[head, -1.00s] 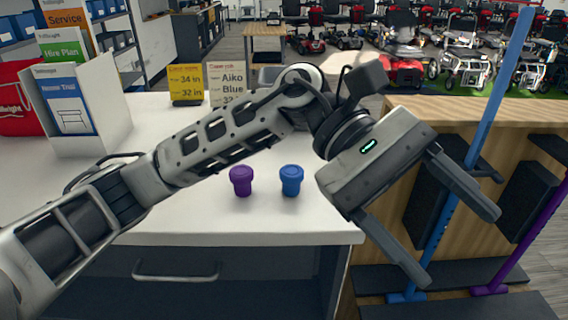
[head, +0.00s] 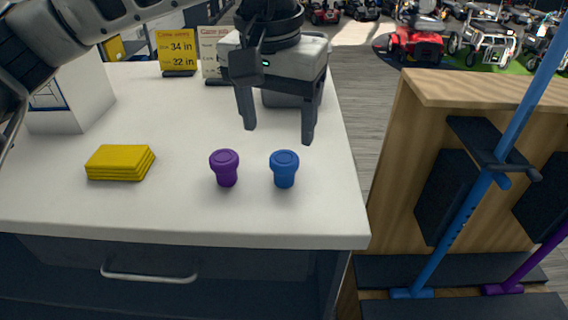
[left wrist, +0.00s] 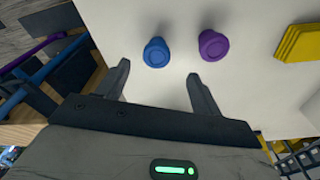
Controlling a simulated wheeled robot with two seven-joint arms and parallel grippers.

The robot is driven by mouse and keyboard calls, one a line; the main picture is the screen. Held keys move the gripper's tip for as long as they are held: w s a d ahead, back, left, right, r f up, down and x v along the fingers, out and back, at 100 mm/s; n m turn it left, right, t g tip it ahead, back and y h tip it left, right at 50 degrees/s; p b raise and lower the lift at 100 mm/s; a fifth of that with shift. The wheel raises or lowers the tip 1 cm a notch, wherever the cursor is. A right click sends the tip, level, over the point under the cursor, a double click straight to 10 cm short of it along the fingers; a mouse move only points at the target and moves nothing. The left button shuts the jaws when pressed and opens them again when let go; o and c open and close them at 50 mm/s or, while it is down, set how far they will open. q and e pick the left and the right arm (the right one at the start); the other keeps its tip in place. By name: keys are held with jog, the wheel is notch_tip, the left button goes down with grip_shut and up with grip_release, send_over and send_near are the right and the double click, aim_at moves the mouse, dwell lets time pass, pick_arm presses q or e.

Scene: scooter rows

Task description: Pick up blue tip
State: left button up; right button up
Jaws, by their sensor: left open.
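The blue tip (head: 284,168) stands upright on the white counter, near its right front corner. A similar purple tip (head: 225,167) stands just left of it. My left gripper (head: 279,136) is open and empty, pointing down, above and just behind the blue tip in the head view. In the left wrist view the blue tip (left wrist: 156,52) lies beyond the open fingertips (left wrist: 159,70), roughly in line with the gap between them. The purple tip (left wrist: 213,45) is to its right there. My right gripper is not in view.
A stack of yellow cards (head: 121,162) lies left of the tips. Sign cards (head: 177,51) stand at the back of the white counter (head: 180,215). To the right, a wooden stand (head: 485,89) holds a blue pole (head: 515,125) and a purple pole (head: 540,258).

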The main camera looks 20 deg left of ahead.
aim_at(284, 158)
pick_arm(q)
jog(key=shift+w+d+f, duration=0.1)
jog(key=shift+w+f, duration=0.1)
jog(key=shift+f, duration=1.1)
jog(key=shift+w+d+f, duration=0.1)
jog(key=shift+w+f, duration=0.05)
jog(key=shift+f, duration=1.2)
jog(key=shift+w+d+f, duration=0.1)
jog(key=shift+w+f, duration=0.1)
jog(key=shift+f, duration=1.1)
jog(key=c, duration=1.1)
